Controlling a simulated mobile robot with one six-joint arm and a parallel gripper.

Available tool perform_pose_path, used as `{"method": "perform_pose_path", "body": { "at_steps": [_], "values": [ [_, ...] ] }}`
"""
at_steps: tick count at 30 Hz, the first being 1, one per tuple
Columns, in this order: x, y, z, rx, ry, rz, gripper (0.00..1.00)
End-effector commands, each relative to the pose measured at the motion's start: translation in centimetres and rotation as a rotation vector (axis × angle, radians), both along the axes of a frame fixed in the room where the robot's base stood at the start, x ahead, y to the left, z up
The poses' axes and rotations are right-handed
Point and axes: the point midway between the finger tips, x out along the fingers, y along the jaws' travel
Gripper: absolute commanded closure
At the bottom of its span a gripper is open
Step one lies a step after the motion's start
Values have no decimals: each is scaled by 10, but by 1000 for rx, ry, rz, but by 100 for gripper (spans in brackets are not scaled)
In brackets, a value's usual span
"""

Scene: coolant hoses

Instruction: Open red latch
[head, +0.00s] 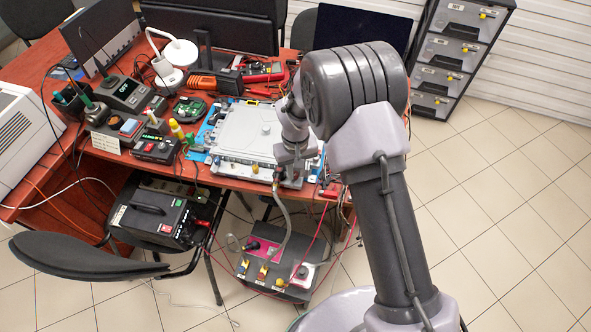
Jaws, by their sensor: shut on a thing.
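My gripper (290,181) is at the front edge of the white flat-topped device (256,132) on the red table. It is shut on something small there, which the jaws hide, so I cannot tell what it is. A grey hose (284,222) rises from the dark box on the floor and ends right beside my gripper. I cannot clearly make out a red latch at this spot; my gripper and arm cover part of the device's front and right side.
A dark box (272,262) with yellow-topped connectors stands on the floor below the table edge, with thin red cables around it. A black case (158,212) and a chair (80,257) are at the left. Tools crowd the table.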

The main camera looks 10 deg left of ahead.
Motion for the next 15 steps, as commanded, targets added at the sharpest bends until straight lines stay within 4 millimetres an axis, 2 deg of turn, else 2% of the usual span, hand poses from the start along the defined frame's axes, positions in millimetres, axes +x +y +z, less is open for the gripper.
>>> {"method": "perform_pose_path", "body": {
  "at_steps": [7,8,11,15],
  "values": [
    [0,0,0,0,-1,0,100],
    [0,0,0,0,-1,0,80],
    [0,0,0,0,-1,-1,61],
    [1,0,0,0,-1,-1,60]
  ]
}}
